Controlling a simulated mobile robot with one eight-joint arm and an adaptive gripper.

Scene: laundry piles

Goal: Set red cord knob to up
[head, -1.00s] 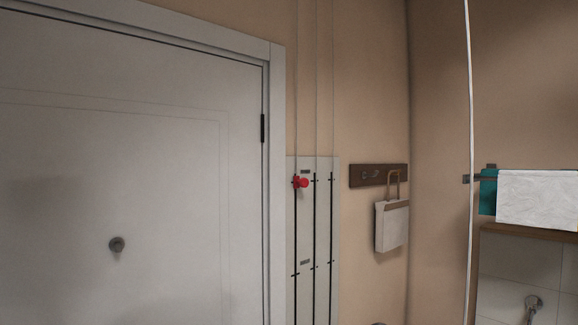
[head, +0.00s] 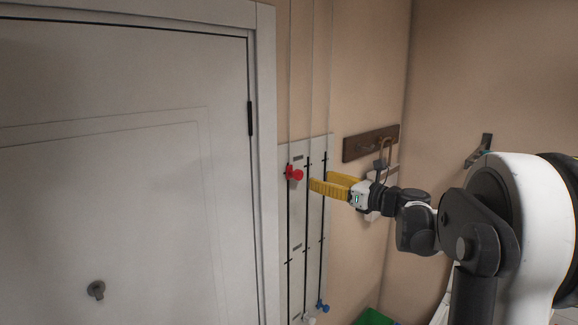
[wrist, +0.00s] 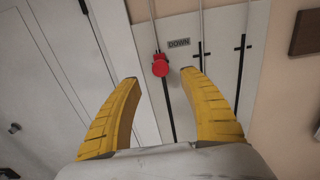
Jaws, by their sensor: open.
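The red cord knob (head: 294,173) sits near the top of the left black slot on a pale wall panel (head: 298,215), beside the door frame. In the wrist view the red knob (wrist: 160,66) is beside a label (wrist: 179,43) reading "DOWN", at its lower left. My gripper (head: 321,182) has yellow fingers, open and empty, just right of the knob in the head view. In the wrist view the knob appears between and slightly beyond the fingertips (wrist: 160,77). I see no contact.
A blue knob (head: 322,306) and a white knob (head: 309,320) sit low on the other cords. A closed white door (head: 120,160) fills the left. A dark hook rail (head: 371,143) is on the wall to the right, with a bag partly hidden by my arm.

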